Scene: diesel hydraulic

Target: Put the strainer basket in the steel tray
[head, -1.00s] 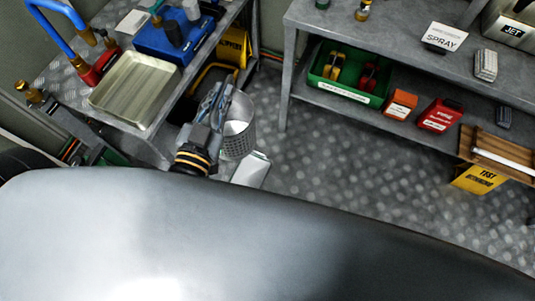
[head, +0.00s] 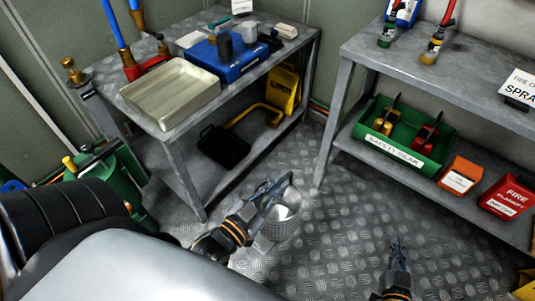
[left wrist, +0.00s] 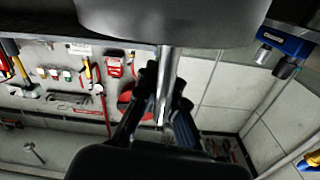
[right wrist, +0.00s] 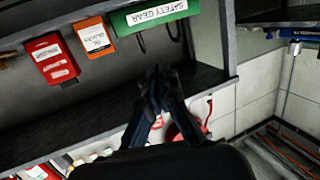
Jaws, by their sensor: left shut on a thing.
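The strainer basket (head: 284,224), a grey perforated metal cup, hangs from my left gripper (head: 284,184) in the head view. That gripper is shut on the basket's upper part, and both are clear of the tables, over the floor. In the left wrist view the fingers (left wrist: 160,85) close around a thin upright metal strip. The steel tray (head: 170,92), shallow, rectangular and empty, lies on the left table, up and left of the basket. My right gripper (head: 399,255) is low at the right, its fingers together and empty; they also meet in the right wrist view (right wrist: 157,80).
The left table (head: 190,133) also bears a blue box (head: 232,65) and a red-based fitting (head: 143,68) beside the tray. A black container (head: 223,146) and yellow sign (head: 284,90) are below. A shelf unit (head: 465,92) stands right. Floor between is open.

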